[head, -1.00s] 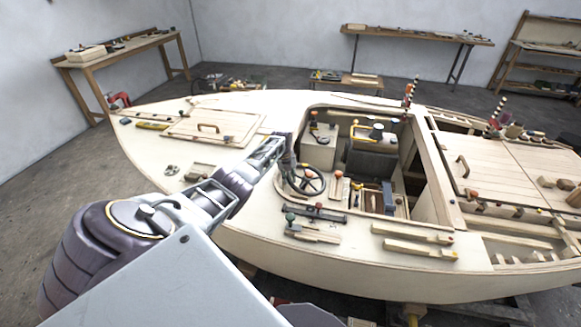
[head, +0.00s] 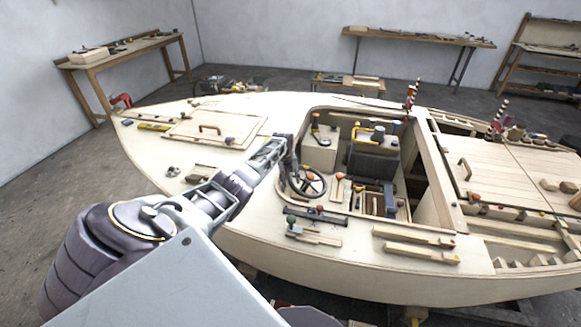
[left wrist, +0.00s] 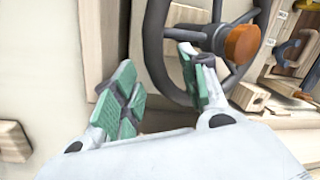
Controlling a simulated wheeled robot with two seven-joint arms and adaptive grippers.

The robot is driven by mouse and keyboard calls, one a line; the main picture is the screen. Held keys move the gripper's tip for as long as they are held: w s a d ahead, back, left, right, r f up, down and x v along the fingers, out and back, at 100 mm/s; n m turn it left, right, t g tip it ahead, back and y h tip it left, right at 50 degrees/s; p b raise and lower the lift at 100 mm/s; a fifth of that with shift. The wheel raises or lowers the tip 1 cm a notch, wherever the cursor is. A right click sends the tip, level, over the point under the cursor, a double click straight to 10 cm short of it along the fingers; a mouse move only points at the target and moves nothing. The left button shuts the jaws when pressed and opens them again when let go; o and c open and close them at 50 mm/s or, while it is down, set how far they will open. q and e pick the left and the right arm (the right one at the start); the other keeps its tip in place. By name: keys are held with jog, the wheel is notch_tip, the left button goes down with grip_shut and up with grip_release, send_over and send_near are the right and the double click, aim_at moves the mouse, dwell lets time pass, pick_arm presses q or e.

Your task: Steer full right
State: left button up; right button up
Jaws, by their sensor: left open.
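The dark steering wheel (head: 312,183) stands in the cockpit of the plywood hull (head: 285,255), just right of my left gripper (head: 290,165). In the left wrist view the steering wheel (left wrist: 158,60) fills the upper middle, with an orange-brown knob (left wrist: 242,44) on it. My left gripper (left wrist: 160,95) shows there with its green-padded fingers apart. The right finger overlaps the wheel's rim; the left finger is outside the rim, over pale wood. I cannot tell whether either finger touches the rim. My right gripper is not in view.
Loose wooden bars (head: 420,253) lie on the near deck. The foredeck has a hatch with a handle (head: 209,128).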

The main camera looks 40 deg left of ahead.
pick_arm(q)
notch_tip(320, 180, up, 8)
jog(key=s, duration=0.1)
jog(key=shift+f, duration=0.25)
dwell(0.6)
jog(key=shift+s+a, duration=0.1)
jog(key=shift+a, duration=0.05)
dwell(0.4)
